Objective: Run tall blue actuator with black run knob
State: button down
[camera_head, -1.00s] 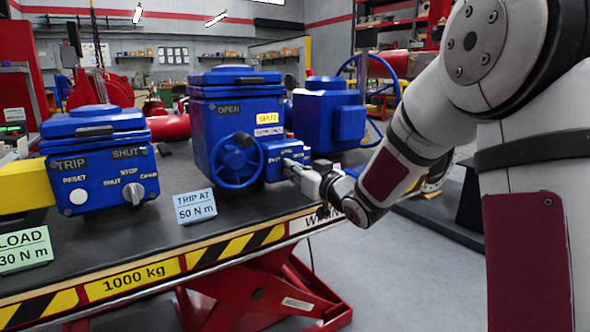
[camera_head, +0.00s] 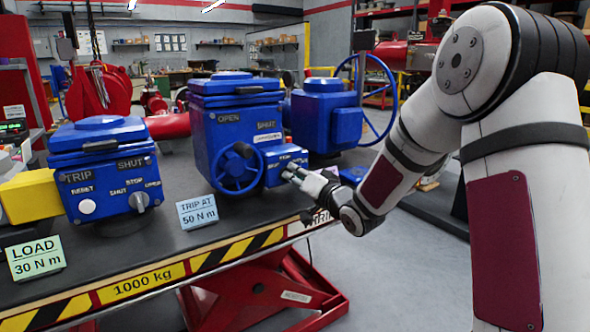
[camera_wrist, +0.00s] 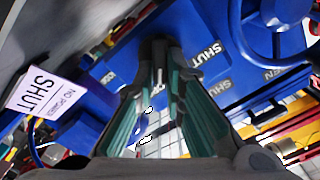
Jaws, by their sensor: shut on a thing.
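The tall blue actuator (camera_head: 238,112) stands on the table with a blue handwheel (camera_head: 238,168) on its front. Dark OPEN and SHUT windows are above the wheel. My gripper (camera_head: 290,172) reaches the small blue control box (camera_head: 275,158) at the actuator's right front; the knob is hidden there in the head view. In the wrist view my gripper (camera_wrist: 160,62) has its green-padded fingers nearly together on the black run knob (camera_wrist: 155,48), with SHUT labels (camera_wrist: 205,50) beside it. Which way the knob points cannot be told.
A shorter blue actuator (camera_head: 102,170) with a grey knob (camera_head: 139,200) stands at left. A TRIP AT 50 N m card (camera_head: 197,211) and a LOAD 30 N m card (camera_head: 36,257) stand along the table's front edge. A blue gearbox (camera_head: 326,115) is behind right.

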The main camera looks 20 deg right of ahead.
jog(key=shift+d+m+p, duration=0.1)
jog(key=shift+m+p, duration=0.2)
jog(key=shift+m, duration=0.3)
jog(key=c, duration=1.7)
grip_release()
jog(key=shift+o, duration=0.2)
jog(key=v, duration=1.2)
